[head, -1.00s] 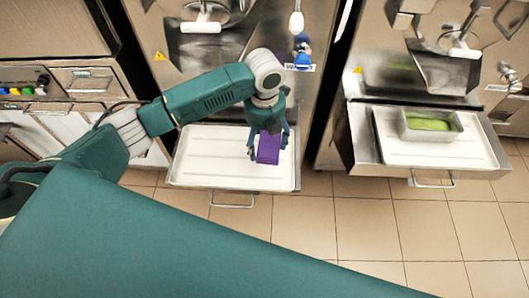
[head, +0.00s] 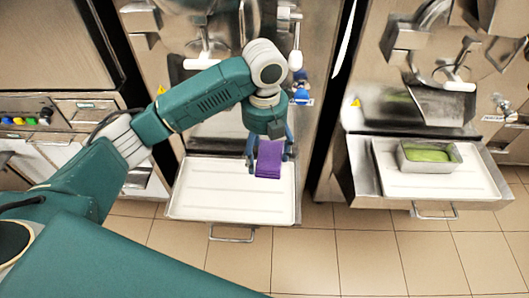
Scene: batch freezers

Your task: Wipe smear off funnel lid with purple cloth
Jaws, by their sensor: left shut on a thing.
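My left gripper (head: 268,160) is shut on a folded purple cloth (head: 269,160). The cloth hangs between the two fingers, in front of the middle freezer and over the back right part of its white tray (head: 215,205). The cloth appears raised above the tray. I cannot make out the funnel lid or its smear for certain; my left arm covers part of the middle freezer's front. My right gripper is not in view.
At the right, another freezer has a metal chute (head: 440,107) above a tray (head: 465,186), which bears a metal pan (head: 431,166) of green stuff. A blue item (head: 301,92) is on the middle freezer's front. Tiled floor (head: 345,255) is clear in front.

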